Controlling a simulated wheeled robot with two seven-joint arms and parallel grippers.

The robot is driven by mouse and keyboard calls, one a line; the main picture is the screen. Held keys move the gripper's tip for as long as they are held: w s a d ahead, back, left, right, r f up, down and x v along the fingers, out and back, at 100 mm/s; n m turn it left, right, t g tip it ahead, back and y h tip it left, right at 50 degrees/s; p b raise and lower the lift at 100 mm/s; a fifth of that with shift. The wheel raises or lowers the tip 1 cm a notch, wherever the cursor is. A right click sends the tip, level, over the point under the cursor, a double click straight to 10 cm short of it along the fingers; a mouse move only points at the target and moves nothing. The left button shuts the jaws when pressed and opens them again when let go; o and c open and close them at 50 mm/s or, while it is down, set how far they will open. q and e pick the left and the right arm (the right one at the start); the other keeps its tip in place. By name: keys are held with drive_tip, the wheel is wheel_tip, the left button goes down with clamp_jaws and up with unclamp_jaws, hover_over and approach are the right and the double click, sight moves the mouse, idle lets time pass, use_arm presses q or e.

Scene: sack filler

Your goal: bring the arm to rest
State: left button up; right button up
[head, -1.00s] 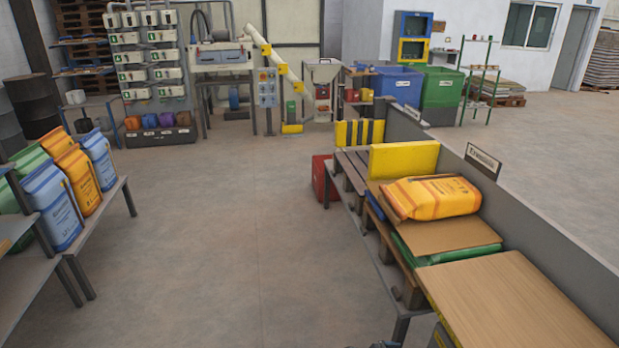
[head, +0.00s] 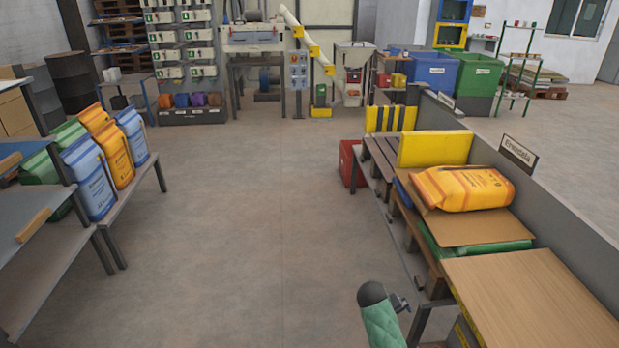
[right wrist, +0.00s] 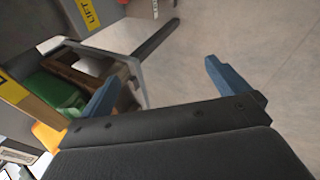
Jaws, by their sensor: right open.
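Part of my right arm (head: 380,315), with a green sleeve and a dark end, shows at the bottom of the head view, left of the right-hand bench. In the right wrist view my right gripper (right wrist: 163,85) has its two blue fingers wide apart with nothing between them. Bare floor and the leg of a bench lie beyond the fingers. My left gripper is not in view.
An orange sack (head: 462,188) lies on cardboard (head: 470,228) on the right-hand bench, beside a wooden board (head: 535,300). Upright sacks (head: 90,180) stand on the left bench. A red box (head: 350,163) stands by the right-hand bench. The floor between the benches is clear.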

drive_tip(key=s+a+r+m+t+y, duration=0.1)
drive_tip(key=s+a+r+y, duration=0.35)
drive_tip(key=s, duration=0.65)
drive_tip(key=s+a+r+t+y, duration=0.1)
drive_tip(key=s+a+r+y, duration=0.1)
drive_tip(key=s+a+r, duration=0.6)
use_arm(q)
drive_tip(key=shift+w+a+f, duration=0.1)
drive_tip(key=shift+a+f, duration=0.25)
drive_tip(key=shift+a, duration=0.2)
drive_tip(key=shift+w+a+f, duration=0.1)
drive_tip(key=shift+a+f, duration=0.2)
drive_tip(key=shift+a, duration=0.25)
use_arm(e)
drive_tip(key=s+d+f+g, duration=0.1)
drive_tip(key=s+f, duration=0.3)
drive_tip(key=s, duration=0.6)
drive_tip(key=s+d+f+g, duration=0.1)
drive_tip(key=s+f, duration=0.3)
drive_tip(key=s, duration=0.6)
drive_tip(key=shift+s+d+g, duration=0.2)
drive_tip(key=shift+d+g, duration=0.1)
drive_tip(key=shift+g, duration=0.3)
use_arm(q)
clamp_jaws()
use_arm(e)
drive_tip(key=shift+f, duration=0.1)
